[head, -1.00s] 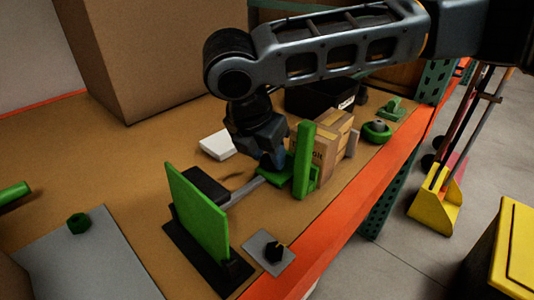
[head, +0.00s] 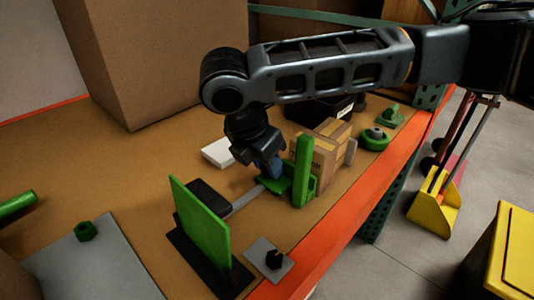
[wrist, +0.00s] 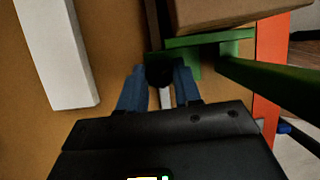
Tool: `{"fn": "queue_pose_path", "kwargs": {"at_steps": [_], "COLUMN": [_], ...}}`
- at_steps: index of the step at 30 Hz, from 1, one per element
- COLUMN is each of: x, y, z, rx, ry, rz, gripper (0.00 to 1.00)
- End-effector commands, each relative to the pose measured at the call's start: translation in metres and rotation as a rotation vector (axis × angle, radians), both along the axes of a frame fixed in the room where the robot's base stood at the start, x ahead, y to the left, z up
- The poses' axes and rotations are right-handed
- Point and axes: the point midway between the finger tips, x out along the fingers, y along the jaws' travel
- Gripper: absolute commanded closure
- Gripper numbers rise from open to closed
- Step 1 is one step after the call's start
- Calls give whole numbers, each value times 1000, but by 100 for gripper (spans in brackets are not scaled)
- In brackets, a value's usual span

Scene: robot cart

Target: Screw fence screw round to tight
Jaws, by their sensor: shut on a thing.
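The green sliding fence (head: 303,168) stands upright on a grey rail (head: 246,197), beside a fixed green plate (head: 201,222) on a dark base. In the wrist view the fence (wrist: 262,86) runs off to the right. The fence screw shows as a round dark knob (wrist: 160,73) beside the green fence foot. My gripper (head: 275,172) points down at the fence's near-left side. In the wrist view its blue fingers (wrist: 160,86) are shut on the knob, one on each side. The screw's shaft and thread are hidden, and its tightness cannot be told.
A cardboard box (head: 325,148) stands right behind the fence. A white block (head: 217,153) lies to its left. A black knob on a grey plate (head: 269,260) sits near the orange table edge. A black bin (head: 320,110) stands behind.

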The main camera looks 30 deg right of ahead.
Motion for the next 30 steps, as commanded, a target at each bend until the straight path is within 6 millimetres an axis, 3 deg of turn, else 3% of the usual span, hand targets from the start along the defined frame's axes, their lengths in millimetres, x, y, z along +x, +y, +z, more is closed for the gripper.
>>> {"fn": "queue_pose_path", "kwargs": {"at_steps": [1, 9, 21, 22, 25, 30], "x": [0, 2, 2, 2, 2, 2], "y": [2, 1, 0, 0, 0, 0], "z": [7, 4, 1, 1, 1, 1], "rx": [5, 3, 0, 0, 0, 0], "ry": [3, 0, -4, -4, -2, -2], "rz": [-43, -225, -256, -256, -256, -256], "gripper": [97, 97, 97, 66, 56, 56]}}
